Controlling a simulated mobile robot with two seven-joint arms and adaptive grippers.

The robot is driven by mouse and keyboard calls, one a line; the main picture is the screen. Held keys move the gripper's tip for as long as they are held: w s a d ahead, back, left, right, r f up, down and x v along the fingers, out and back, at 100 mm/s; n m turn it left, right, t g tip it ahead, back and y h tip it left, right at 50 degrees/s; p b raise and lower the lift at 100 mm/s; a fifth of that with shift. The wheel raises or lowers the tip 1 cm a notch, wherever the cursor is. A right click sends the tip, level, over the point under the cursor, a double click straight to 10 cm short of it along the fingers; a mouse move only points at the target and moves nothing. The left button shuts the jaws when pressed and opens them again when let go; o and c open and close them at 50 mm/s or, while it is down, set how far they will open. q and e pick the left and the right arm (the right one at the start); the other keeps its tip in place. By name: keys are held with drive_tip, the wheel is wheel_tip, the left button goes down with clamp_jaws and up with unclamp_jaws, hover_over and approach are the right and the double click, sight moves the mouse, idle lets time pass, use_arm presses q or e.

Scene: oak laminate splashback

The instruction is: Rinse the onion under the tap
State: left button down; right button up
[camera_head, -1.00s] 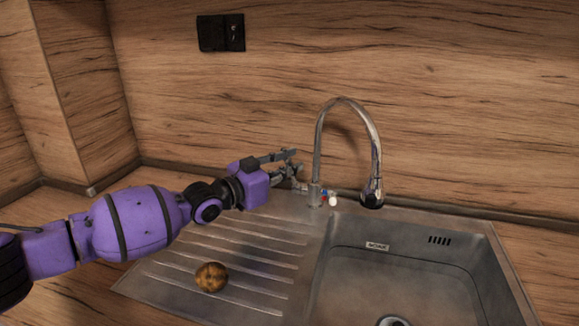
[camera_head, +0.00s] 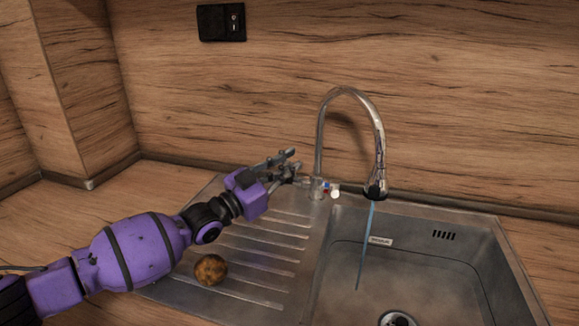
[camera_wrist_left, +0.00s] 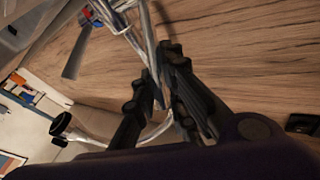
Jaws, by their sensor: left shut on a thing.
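The onion (camera_head: 211,269), round and brown, lies on the ribbed drainboard (camera_head: 262,262) left of the basin. The chrome tap (camera_head: 319,135) arches over the sink, and a thin blue stream of water (camera_head: 366,240) falls from its spout into the basin (camera_head: 420,268). My left gripper (camera_head: 292,168) is at the tap's base, behind and to the right of the onion, shut on the tap lever (camera_head: 303,181). The grip itself is small and partly hidden. In the left wrist view the dark fingers (camera_wrist_left: 160,92) are close together beside chrome parts. My right gripper is not in view.
A black wall socket (camera_head: 221,22) is on the wood splashback behind. The basin has a drain (camera_head: 397,319) and an overflow slot (camera_head: 443,236), and is otherwise empty. My left forearm crosses the left end of the drainboard.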

use_arm(q)
drive_tip(key=c, duration=1.8)
unclamp_jaws()
drive_tip(key=shift+o, duration=0.2)
drive_tip(key=r+v, duration=0.3)
drive_tip(key=v, duration=1.1)
drive_tip(key=shift+s+a+f, duration=0.35)
drive_tip(key=shift+s+a, duration=0.05)
drive_tip(key=shift+s, duration=0.1)
drive_tip(key=shift+f, duration=0.1)
